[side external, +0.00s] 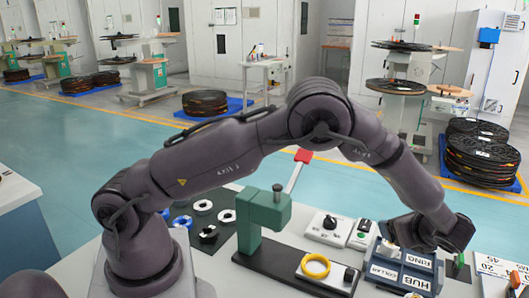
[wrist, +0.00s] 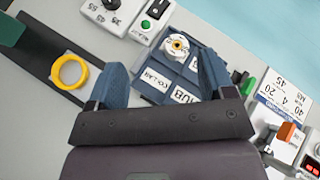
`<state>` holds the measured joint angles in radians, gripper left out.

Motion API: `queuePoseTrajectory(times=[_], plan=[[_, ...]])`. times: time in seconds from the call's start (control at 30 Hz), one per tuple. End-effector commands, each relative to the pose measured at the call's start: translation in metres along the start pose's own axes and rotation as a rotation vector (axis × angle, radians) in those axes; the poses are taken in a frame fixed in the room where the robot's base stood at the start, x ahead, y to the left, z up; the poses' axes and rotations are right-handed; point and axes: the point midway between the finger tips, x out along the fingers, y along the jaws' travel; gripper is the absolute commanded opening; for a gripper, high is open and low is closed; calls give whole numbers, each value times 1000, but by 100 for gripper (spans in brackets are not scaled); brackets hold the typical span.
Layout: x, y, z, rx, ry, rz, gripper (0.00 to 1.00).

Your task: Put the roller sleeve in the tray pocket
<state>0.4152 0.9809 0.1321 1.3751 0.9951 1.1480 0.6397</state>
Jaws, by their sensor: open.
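A round white piece with a yellow-orange centre (wrist: 177,45) sits at the tray's far part, seemingly in a pocket. It may be the roller sleeve; I cannot tell for sure. My gripper (wrist: 162,60) is open, its two blue fingers spread over the tray with nothing visibly held between them. In the side view my gripper (side external: 450,238) hangs at the tray's right end, its fingertips hidden.
A yellow ring (side external: 316,266) lies on the dark base of a green press (side external: 263,216), left of the tray. A dial box (side external: 331,229) and a switch box (side external: 361,232) stand behind. Several white and dark rings (side external: 203,205) lie farther left. Labelled cards (wrist: 281,98) lie right.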

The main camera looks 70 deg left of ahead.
Motion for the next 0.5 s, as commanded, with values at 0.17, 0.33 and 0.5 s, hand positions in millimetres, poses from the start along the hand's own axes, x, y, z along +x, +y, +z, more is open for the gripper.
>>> queuePoseTrajectory(times=[0.17, 0.33, 0.5], plan=[[-34, 27, 83, -340, 183, 127, 76], [-66, 69, 143, -652, 348, 235, 76], [-98, 121, 186, -954, 504, 337, 76]])
